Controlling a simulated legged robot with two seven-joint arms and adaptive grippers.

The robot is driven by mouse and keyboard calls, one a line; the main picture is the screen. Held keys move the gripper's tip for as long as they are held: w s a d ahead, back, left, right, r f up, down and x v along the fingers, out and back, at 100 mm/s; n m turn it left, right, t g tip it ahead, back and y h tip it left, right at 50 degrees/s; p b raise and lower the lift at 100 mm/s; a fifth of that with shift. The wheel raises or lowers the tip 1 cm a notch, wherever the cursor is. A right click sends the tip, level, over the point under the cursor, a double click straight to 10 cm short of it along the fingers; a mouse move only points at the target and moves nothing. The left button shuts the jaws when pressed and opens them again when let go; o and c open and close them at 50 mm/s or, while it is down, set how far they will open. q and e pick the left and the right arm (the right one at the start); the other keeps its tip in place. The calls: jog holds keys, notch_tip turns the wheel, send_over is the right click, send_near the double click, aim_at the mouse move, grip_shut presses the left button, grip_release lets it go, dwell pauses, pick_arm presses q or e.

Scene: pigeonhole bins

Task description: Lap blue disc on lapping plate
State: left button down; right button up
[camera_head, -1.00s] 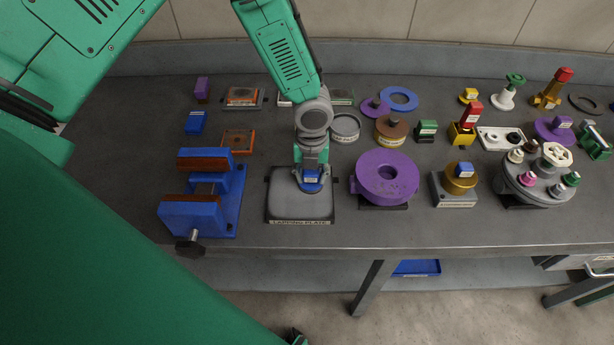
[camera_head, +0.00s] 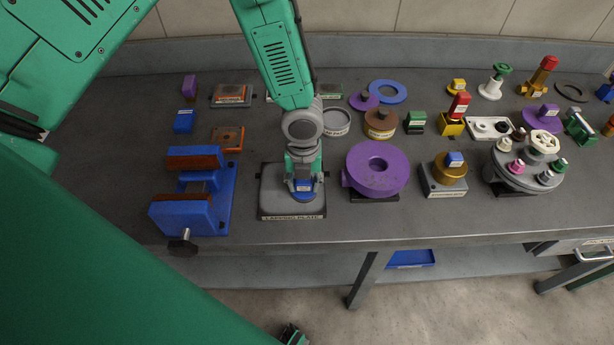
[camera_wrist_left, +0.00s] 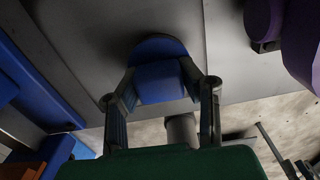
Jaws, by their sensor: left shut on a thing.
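The blue disc (camera_head: 309,197) with its blue block handle lies on the grey square lapping plate (camera_head: 273,193), toward the plate's front right. My left gripper (camera_head: 303,186) comes down from above and is shut on the block handle. The left wrist view shows the blue block (camera_wrist_left: 160,84) between the two fingers, with the round blue disc edge (camera_wrist_left: 157,47) behind it. The disc appears to rest flat on the plate; the exact contact is hard to see.
A blue vise (camera_head: 184,216) with brown jaws stands left of the plate. A purple ring-shaped fixture (camera_head: 360,176) stands close on the right. A gold cylinder on a grey base (camera_head: 447,173) is farther right. The bench front edge (camera_head: 400,238) is just before the plate.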

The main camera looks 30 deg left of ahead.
aim_at(287, 192)
pick_arm(q)
jog(key=shift+s, duration=0.35)
jog(key=shift+w+a, duration=0.25)
jog(key=shift+a, duration=1)
jog(key=shift+w+a, duration=0.25)
jog(key=shift+a, duration=0.95)
jog(key=shift+w+a, duration=0.1)
jog(key=shift+a, duration=0.95)
jog(key=shift+s+d, duration=0.2)
jog(key=shift+s, duration=0.4)
jog(key=shift+s+d, duration=0.2)
jog(key=shift+s, duration=0.35)
jog(key=shift+s+d+b, duration=0.55)
jog(key=shift+s+d, duration=0.05)
jog(key=shift+d, duration=0.05)
jog(key=shift+s+d, duration=0.1)
jog(key=shift+d, duration=0.1)
jog(key=shift+w+d+r+p, duration=0.15)
jog(key=shift+w+d+p, duration=0.25)
jog(key=shift+w+p, duration=0.3)
jog(key=shift+w+d, duration=0.3)
jog(key=shift+w, duration=0.65)
